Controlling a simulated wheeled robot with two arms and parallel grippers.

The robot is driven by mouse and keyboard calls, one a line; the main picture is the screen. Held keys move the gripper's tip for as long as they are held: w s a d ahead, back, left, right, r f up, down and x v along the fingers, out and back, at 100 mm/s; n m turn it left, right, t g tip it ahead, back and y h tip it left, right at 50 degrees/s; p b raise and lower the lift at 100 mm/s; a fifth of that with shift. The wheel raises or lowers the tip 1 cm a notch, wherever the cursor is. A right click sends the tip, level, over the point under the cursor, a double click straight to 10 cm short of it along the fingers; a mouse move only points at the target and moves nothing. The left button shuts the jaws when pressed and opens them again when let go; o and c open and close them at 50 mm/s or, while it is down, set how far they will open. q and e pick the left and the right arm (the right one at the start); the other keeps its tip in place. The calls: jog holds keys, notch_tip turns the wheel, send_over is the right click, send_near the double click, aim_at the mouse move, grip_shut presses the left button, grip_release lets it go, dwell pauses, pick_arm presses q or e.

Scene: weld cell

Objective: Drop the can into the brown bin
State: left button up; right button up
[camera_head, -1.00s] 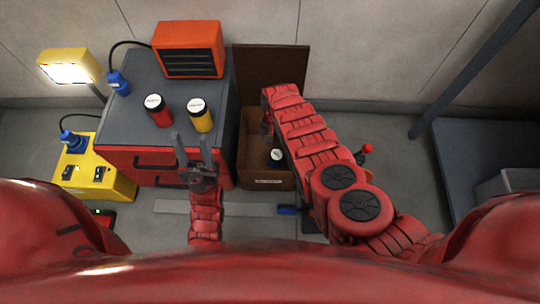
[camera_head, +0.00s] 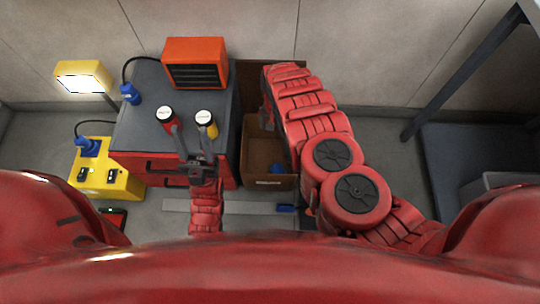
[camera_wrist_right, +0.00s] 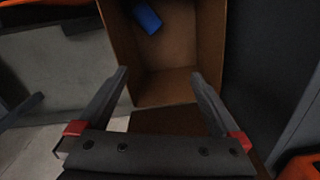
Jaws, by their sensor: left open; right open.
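The brown bin (camera_head: 270,183) stands open on the floor beside the grey-topped red cabinet. A blue can (camera_head: 277,168) lies on its side inside it; the can also shows on the bin floor in the right wrist view (camera_wrist_right: 147,18). My right gripper (camera_wrist_right: 160,75) is open and empty above the bin, its fingers apart from the can. In the head view the right gripper (camera_head: 267,115) is partly hidden by its arm. My left gripper (camera_head: 192,130) is open at the cabinet's front edge, overlapping a red can (camera_head: 165,115) and a yellow can (camera_head: 206,122) in view; contact cannot be told.
An orange heater-like box (camera_head: 195,62) sits at the back of the cabinet top (camera_head: 140,110). A yellow box (camera_head: 105,182) with a blue plug and a lamp (camera_head: 84,77) stand at left. A dark table (camera_head: 470,160) is at right.

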jog(key=shift+r+p, duration=0.4)
jog(key=shift+r, duration=1.75)
